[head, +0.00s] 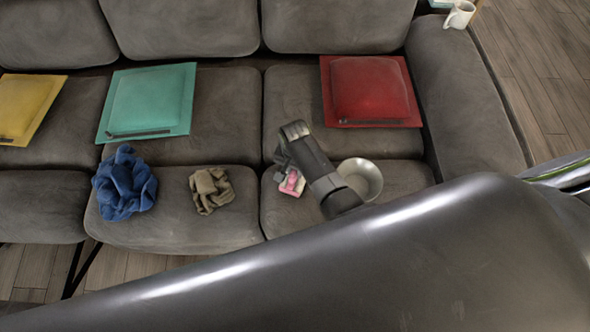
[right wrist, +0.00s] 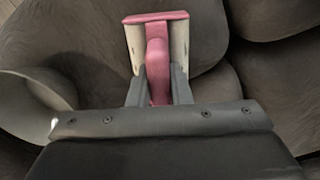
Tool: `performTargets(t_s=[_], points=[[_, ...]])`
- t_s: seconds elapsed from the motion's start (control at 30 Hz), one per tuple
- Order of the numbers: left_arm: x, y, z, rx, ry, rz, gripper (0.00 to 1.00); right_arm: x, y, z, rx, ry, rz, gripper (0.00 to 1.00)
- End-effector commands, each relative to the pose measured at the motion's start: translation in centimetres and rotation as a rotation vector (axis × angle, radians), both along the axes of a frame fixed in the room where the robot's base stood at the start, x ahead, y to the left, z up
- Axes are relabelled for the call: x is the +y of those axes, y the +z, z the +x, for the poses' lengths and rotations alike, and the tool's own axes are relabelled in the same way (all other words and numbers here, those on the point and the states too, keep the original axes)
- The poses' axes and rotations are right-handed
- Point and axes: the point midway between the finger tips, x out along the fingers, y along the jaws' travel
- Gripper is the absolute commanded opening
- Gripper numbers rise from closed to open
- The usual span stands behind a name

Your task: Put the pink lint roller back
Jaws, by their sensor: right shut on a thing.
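The pink lint roller (head: 291,183) is at the front part of the sofa's right seat, beside my right gripper (head: 281,170). In the right wrist view the lint roller (right wrist: 157,60) shows a pink handle between the two grey fingers and a pale roller head with a pink edge beyond them. My right gripper (right wrist: 158,88) is shut on the handle. I cannot tell whether the roller touches the seat. My left gripper is not in view.
A pale bowl (head: 362,178) stands right of my right gripper. A blue cloth (head: 124,181) and a brown cloth (head: 210,190) lie on the seat to the left. Red (head: 370,91), green (head: 148,101) and yellow (head: 24,105) cushions lie behind. A mug (head: 459,15) stands on the armrest.

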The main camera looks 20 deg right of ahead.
Motion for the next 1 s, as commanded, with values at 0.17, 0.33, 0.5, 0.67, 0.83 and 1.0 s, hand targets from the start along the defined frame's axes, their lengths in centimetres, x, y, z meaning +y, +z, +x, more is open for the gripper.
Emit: performTargets(t_s=[0.17, 0.33, 0.5, 0.67, 0.83, 1.0], points=[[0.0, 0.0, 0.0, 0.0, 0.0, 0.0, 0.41, 0.0, 0.1, 0.0, -0.001, 0.0, 0.0, 0.0], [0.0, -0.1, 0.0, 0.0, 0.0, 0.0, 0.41, 0.0, -0.2, 0.0, -0.001, 0.0, -0.001, 0.24], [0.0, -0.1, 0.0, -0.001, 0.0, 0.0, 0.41, 0.0, -0.2, 0.0, -0.001, 0.0, -0.001, 0.4], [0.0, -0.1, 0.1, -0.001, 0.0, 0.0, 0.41, 0.0, -0.2, 0.0, -0.001, 0.0, -0.001, 0.4], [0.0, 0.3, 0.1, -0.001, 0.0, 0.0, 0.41, 0.0, 0.5, 0.0, -0.001, 0.0, 0.0, 0.4], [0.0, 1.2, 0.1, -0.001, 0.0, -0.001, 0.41, 0.0, 3.2, 0.1, -0.004, -0.001, 0.0, 0.4]])
